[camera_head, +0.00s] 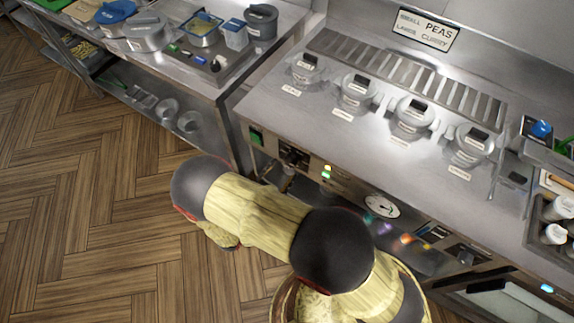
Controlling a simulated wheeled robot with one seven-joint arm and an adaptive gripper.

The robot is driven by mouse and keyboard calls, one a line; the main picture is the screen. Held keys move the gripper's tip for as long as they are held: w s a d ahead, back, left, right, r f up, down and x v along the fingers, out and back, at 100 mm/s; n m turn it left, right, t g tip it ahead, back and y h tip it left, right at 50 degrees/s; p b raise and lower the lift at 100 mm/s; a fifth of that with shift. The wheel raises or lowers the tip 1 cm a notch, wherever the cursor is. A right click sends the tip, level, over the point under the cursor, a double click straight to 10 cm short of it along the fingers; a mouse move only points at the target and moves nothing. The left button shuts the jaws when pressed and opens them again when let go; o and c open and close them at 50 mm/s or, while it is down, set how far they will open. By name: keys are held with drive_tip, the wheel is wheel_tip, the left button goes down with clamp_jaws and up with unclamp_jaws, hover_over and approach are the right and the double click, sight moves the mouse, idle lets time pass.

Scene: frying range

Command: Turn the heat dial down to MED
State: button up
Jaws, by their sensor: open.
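A dark control (293,157), which looks like a dial, is on the steel front panel (350,185) of the range, left of small lit lamps (327,171). Its markings and setting are too small to read. A second dark control (465,256) is farther right on the front, partly in shadow. I cannot tell which one is the heat dial. A round white gauge (382,206) with a dark needle is between them. My arm, with yellow links and black joints, crosses the lower middle in front of the panel. My gripper is not visible in this view.
A green switch (256,138) is at the panel's left end. Several lidded pots (413,115) stand on the range top before a slotted grate (410,75). A steel side table (190,65) with containers stands at the upper left. The wooden floor (90,210) at left is clear.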

sight(289, 163)
drive_tip(key=shift+x, duration=1.95)
drive_tip(key=shift+c, duration=0.2)
drive_tip(key=c, duration=1.1)
